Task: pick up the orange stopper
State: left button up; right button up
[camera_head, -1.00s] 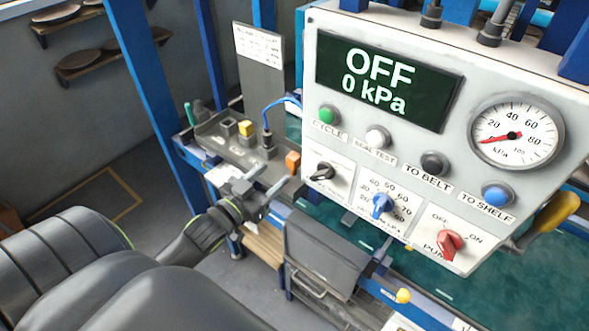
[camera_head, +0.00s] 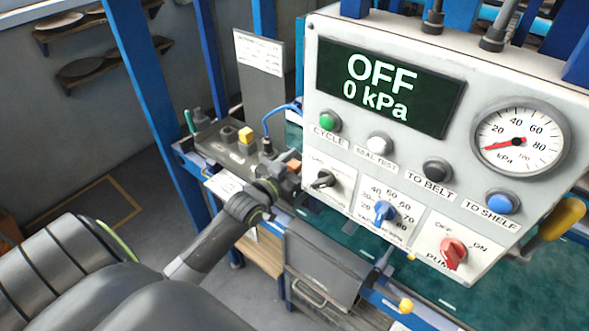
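The orange stopper (camera_head: 294,166) is small and blocky, near the right end of the grey tray (camera_head: 215,148), left of the control panel. My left gripper (camera_head: 285,176) has its fingers right at the stopper. Fingers and gripper body hide the stopper's lower part, and I cannot tell whether the fingers touch it or how far apart they are. My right gripper is not in view.
The control panel (camera_head: 310,110) stands close to the right of my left gripper, with its black knob (camera_head: 322,180) nearest. A yellow stopper (camera_head: 246,135) and a dark plug with a blue cable (camera_head: 267,146) are on the tray. An upright grey plate (camera_head: 260,85) stands behind.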

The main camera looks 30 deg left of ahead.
pick_arm(q)
jog(key=shift+s, duration=0.1)
jog(key=shift+c, duration=1.2)
jog(key=c, duration=0.8)
jog(key=shift+r, duration=0.1)
